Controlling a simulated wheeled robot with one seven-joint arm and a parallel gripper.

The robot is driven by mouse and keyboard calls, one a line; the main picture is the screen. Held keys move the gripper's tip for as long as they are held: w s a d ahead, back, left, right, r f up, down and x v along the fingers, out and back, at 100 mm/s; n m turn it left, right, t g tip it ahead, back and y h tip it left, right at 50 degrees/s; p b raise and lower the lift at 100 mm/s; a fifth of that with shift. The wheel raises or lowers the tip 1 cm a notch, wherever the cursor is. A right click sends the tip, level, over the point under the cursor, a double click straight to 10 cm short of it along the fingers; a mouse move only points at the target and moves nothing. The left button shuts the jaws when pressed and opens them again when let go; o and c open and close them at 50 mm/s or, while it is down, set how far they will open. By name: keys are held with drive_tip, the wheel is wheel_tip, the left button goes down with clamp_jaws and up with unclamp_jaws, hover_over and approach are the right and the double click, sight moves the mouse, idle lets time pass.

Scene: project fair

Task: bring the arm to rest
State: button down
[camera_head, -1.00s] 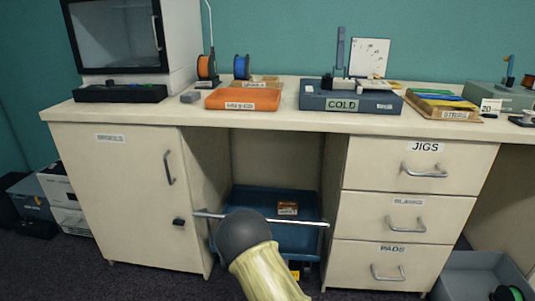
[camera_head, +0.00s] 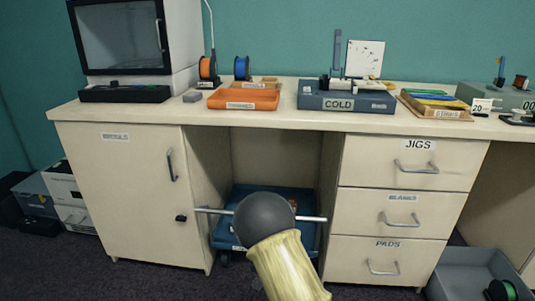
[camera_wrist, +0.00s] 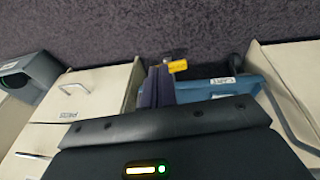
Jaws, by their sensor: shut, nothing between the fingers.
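My arm shows in the head view as a dark round joint with a pale yellow link below it, in front of the desk's knee space. My gripper (camera_wrist: 160,74) does not show in the head view. In the wrist view its dark fingers appear close together beyond the dark wrist housing, with nothing seen between them. The wrist view is upside down, with floor along its top.
The desk (camera_head: 295,121) has a cabinet (camera_head: 130,195) at left and drawers (camera_head: 399,206) at right. A blue cart (camera_head: 228,228) with a metal handle stands between them, partly hidden by my arm. A grey bin (camera_head: 455,270) sits on the floor at right.

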drive_tip(key=s+d+r+y+p, duration=0.1)
drive_tip(key=s+d+r, duration=0.35)
drive_tip(key=r, duration=0.35)
drive_tip(key=s+d+r+p, duration=0.2)
drive_tip(key=s+d+r, duration=0.2)
drive_tip(key=s+r, duration=0.25)
drive_tip(key=s+d+r+n+p, duration=0.15)
drive_tip(key=s+d+r, duration=0.35)
drive_tip(key=s+r, duration=0.7)
drive_tip(key=w+d+r+p+v, duration=0.1)
drive_tip(key=w+p+v, duration=0.2)
drive_tip(key=p+v, duration=1.4)
drive_tip(key=w+p+v, duration=0.4)
drive_tip(key=p+v, duration=1.3)
drive_tip(key=p, duration=0.4)
drive_tip(key=shift+d+r+y+p, duration=0.3)
drive_tip(key=shift+d+r, duration=0.2)
drive_tip(key=shift+r, duration=0.3)
drive_tip(key=shift+s, duration=0.15)
